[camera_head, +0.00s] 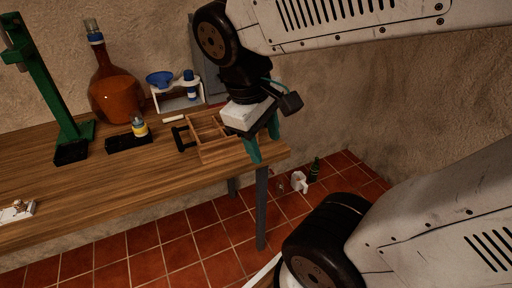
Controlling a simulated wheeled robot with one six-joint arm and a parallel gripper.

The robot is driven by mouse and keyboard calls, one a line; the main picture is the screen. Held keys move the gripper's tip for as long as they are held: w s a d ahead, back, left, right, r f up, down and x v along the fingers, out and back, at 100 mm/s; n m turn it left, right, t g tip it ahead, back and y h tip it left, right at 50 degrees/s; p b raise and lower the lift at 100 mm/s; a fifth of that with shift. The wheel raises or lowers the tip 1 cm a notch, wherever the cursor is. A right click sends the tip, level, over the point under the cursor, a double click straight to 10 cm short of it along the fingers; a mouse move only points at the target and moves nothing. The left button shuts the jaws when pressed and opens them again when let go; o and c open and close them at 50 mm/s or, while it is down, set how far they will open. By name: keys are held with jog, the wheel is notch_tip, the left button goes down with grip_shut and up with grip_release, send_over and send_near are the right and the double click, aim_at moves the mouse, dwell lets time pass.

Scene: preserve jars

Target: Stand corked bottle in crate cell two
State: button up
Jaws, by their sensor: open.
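The wooden crate (214,153) with dividers stands near the right end of the table. My gripper (263,143) points down at the crate's right end, with its teal fingers apart and nothing seen between them. It hides part of the crate, and I cannot tell whether it touches it. A small bottle with a yellow label (140,128) stands upright at a black tray left of the crate. A dark green bottle (315,169) stands on the floor beyond the table. I cannot make out a cork on either bottle. I see no bottle in the visible cells.
A black tray (120,143), an orange flask (117,96) and a white rack (181,104) with a blue funnel (160,78) are on the table. A green press (62,100) stands at left. The table's front left is mostly clear. A white object (299,181) lies on the floor.

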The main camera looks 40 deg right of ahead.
jog(key=a+m+y, duration=0.1)
jog(key=s+a+t, duration=0.1)
jog(key=a+m+t+y, duration=0.1)
jog(key=shift+s+a+r+m+y, duration=0.25)
jog(key=shift+s+m+y, duration=0.05)
jog(key=shift+s, duration=0.1)
dwell(0.9)
